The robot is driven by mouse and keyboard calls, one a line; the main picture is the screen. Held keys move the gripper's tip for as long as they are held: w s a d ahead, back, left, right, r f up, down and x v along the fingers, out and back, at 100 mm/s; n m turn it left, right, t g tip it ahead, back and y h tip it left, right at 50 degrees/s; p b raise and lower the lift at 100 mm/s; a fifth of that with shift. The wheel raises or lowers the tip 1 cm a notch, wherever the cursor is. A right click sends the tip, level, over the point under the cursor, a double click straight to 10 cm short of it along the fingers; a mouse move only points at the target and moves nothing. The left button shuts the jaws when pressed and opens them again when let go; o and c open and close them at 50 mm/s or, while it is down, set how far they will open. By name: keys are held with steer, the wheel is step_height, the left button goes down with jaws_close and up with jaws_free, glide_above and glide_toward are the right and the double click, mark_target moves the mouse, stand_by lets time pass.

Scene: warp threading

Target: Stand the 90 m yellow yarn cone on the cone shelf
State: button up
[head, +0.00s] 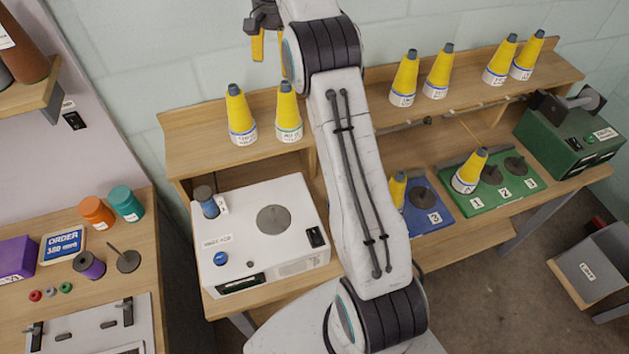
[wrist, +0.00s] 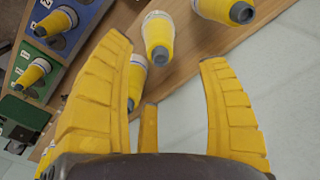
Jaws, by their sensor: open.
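Several yellow yarn cones stand upright on the cone shelf (head: 345,108), two at the left (head: 240,115) (head: 288,112) and others to the right (head: 403,80) (head: 500,60). I cannot read which one is 90 m. One yellow cone (head: 470,172) is on the green board at spot 1. Another yellow cone (head: 397,190) is on the blue board, partly hidden by my arm. My gripper (head: 270,58) is raised above the shelf by the wall. In the wrist view my gripper (wrist: 163,50) is open and empty; a shelf cone (wrist: 158,36) shows between its fingertips, apparently beyond them.
A white box (head: 300,245) with a grey disc stands on the bench below the shelf. A green machine (head: 570,135) is at the right end. The left table (head: 80,275) holds orange and teal spools, a purple box and an order sign.

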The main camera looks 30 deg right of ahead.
steer(key=s+a+r+n+t, duration=0.15)
steer(key=s+a+r, duration=0.25)
steer(key=s, duration=0.4)
steer(key=s+a+r+n+t, duration=0.1)
steer(key=s+a+r+n, duration=0.25)
steer(key=s, duration=0.55)
steer(key=s+a+f+n+t, duration=0.1)
steer(key=s+f, duration=0.3)
steer(key=s, duration=0.4)
steer(key=s+a+f+n+t, duration=0.1)
steer(key=s+a+f+n, duration=0.1)
steer(key=s+f, duration=0.3)
steer(key=shift+s+a, duration=0.25)
steer(key=shift+s, duration=1.85)
